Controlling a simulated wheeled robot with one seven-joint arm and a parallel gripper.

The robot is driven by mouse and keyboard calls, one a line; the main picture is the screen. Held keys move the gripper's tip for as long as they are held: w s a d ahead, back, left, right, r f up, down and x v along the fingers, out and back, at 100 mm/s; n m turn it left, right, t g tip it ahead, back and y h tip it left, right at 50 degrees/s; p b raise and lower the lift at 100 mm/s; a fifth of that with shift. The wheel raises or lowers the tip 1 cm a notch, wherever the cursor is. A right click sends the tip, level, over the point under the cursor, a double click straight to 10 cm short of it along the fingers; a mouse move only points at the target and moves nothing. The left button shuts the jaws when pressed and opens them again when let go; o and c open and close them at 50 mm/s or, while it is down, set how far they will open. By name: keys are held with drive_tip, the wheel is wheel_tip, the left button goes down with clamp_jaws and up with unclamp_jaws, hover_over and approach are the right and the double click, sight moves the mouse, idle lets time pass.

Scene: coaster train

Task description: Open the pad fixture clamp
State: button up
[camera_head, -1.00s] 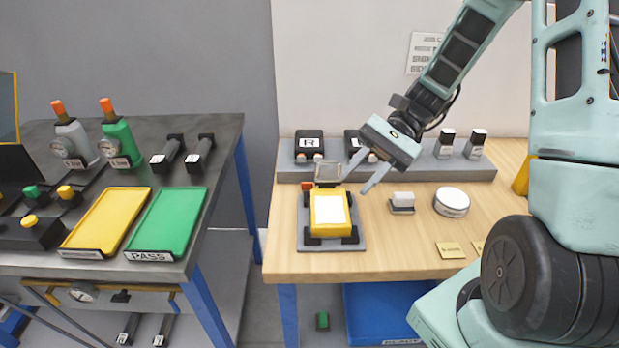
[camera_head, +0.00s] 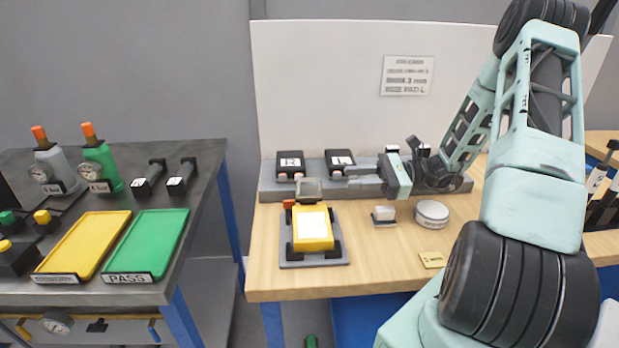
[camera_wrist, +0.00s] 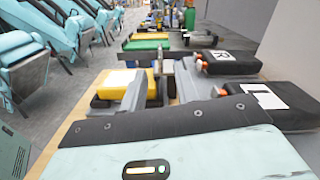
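The pad fixture (camera_head: 342,258) is a grey base plate on the wooden bench, carrying a yellow block (camera_head: 312,241) with a white top. Its grey clamp (camera_head: 309,190) stands at the back edge, with a small orange-red part (camera_head: 288,204) at its left. In the wrist view the yellow block (camera_wrist: 112,92) lies ahead and left, partly hidden by a finger. My gripper (camera_head: 352,175) is to the right of the clamp, apart from it, with its fingers pointing left. In the wrist view my gripper (camera_wrist: 162,88) shows two spread fingers with nothing clearly held between them.
Black blocks marked R (camera_head: 290,164) and L (camera_head: 340,161) sit on a grey rack behind the fixture, close to my fingers. A small white-topped block (camera_head: 384,214) and a round tin (camera_head: 432,213) stand to the right. A dark table with yellow (camera_head: 82,246) and green (camera_head: 146,244) trays is at left.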

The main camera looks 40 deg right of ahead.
sight(310, 179)
drive_tip(key=p+x, duration=0.1)
drive_tip(key=x, duration=1)
drive_tip(key=shift+c, duration=0.3)
clamp_jaws()
